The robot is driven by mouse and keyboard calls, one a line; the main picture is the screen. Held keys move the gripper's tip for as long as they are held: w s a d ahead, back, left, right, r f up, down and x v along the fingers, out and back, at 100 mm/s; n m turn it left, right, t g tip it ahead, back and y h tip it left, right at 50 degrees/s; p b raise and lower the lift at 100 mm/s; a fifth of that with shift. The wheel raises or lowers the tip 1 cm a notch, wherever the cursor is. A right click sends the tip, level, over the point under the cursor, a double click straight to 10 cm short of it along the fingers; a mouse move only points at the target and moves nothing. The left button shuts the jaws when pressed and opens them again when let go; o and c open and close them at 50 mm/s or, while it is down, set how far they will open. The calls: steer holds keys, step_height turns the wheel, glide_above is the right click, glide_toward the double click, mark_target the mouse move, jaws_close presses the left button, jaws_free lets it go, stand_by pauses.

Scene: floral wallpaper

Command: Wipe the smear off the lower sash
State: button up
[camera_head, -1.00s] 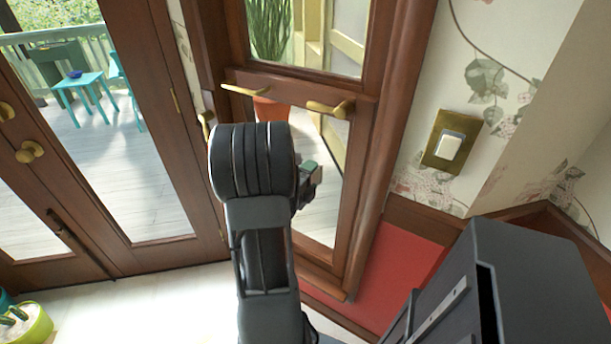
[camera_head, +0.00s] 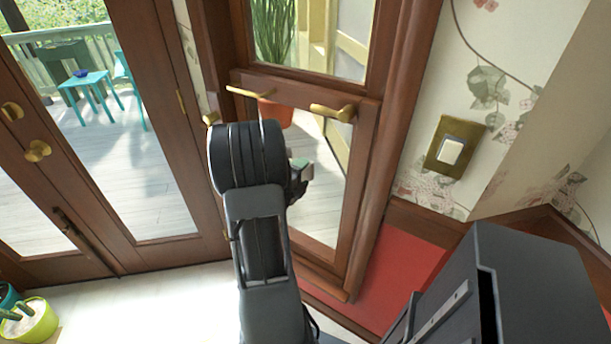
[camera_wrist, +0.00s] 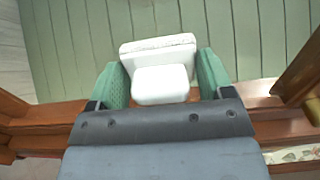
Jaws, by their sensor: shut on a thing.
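The lower sash (camera_head: 362,170) is a brown wooden frame around a glass pane, with two brass handles on its top rail. My gripper (camera_head: 300,172) is in front of the pane, partly hidden behind my arm in the head view. In the wrist view its green fingers are shut on a white block (camera_wrist: 160,85) with a wider flat slab at its far end. The slab faces the glass; I cannot tell whether it touches. I cannot make out a smear in either view; my arm covers the left part of the pane.
A glazed brown door (camera_head: 170,160) with brass knobs stands at left. A brass switch plate (camera_head: 440,165) is on the floral wall at right. A dark grey cabinet (camera_head: 540,280) stands at the lower right. A lime pot (camera_head: 35,325) sits at the lower left.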

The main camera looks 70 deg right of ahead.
steer(key=w+d+p, duration=0.1)
steer(key=w+p, duration=0.1)
steer(key=w, duration=0.7)
steer(key=shift+d, duration=0.3)
stand_by(0.4)
steer(key=shift+w, duration=0.1)
steer(key=shift+w+a+p, duration=0.15)
steer(key=shift+a+p, duration=0.2)
steer(key=shift+a, duration=0.65)
steer(key=shift+w+a+p, duration=0.2)
steer(key=shift+a+p, duration=0.15)
steer(key=shift+a, duration=0.6)
steer(key=shift+w+a+p, duration=0.15)
steer(key=shift+a+p, duration=0.2)
steer(key=shift+a, duration=0.65)
steer(key=shift+a, duration=0.1)
steer(key=shift+w+a+p, duration=0.2)
steer(key=shift+a+p, duration=0.45)
steer(key=shift+a, duration=0.75)
